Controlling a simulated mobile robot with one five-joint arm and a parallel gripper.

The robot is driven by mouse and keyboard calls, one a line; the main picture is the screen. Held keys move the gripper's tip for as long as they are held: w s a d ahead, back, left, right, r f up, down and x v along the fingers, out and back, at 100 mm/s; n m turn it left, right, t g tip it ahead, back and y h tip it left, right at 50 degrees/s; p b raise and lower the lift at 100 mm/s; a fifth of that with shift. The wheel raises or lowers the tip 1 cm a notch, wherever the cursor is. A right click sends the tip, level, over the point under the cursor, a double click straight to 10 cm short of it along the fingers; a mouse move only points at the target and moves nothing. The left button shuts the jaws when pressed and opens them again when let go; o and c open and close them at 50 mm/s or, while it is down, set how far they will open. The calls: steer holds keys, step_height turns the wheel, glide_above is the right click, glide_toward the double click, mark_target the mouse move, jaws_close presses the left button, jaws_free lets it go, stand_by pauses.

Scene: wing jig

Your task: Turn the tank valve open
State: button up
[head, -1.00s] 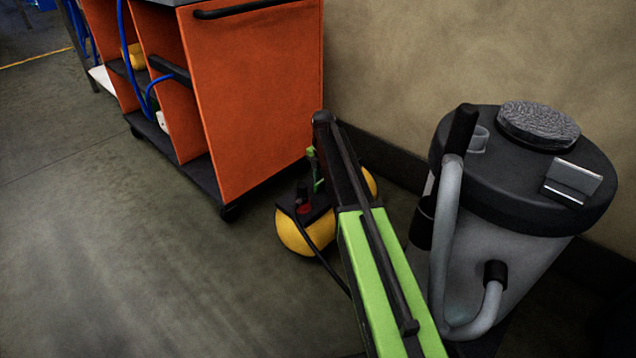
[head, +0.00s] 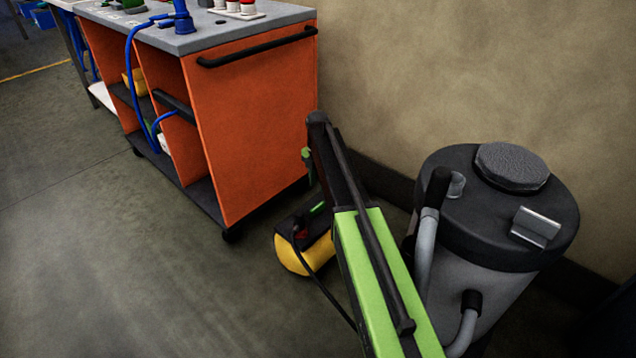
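A yellow tank (head: 292,262) with a black top lies on the floor between the orange cart and the grey vacuum. A small red part (head: 301,233) and a small green part (head: 318,208) show on its top; I cannot tell which is the valve. A black hose runs from it toward the lower right. My green and dark arm reaches up from the bottom and covers the tank's right side. My gripper (head: 308,156) shows only as a small green piece at the arm's far end, appearing above the tank. Its fingers are hidden or too small to read.
An orange cart (head: 250,125) with a grey top, black handle and blue hoses stands behind left. A grey vacuum (head: 470,290) with a black lid stands close right of my arm. A beige wall rises behind. The floor (head: 110,250) at left is clear.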

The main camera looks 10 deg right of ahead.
step_height(320, 180, up, 5)
steer(key=p, duration=0.3)
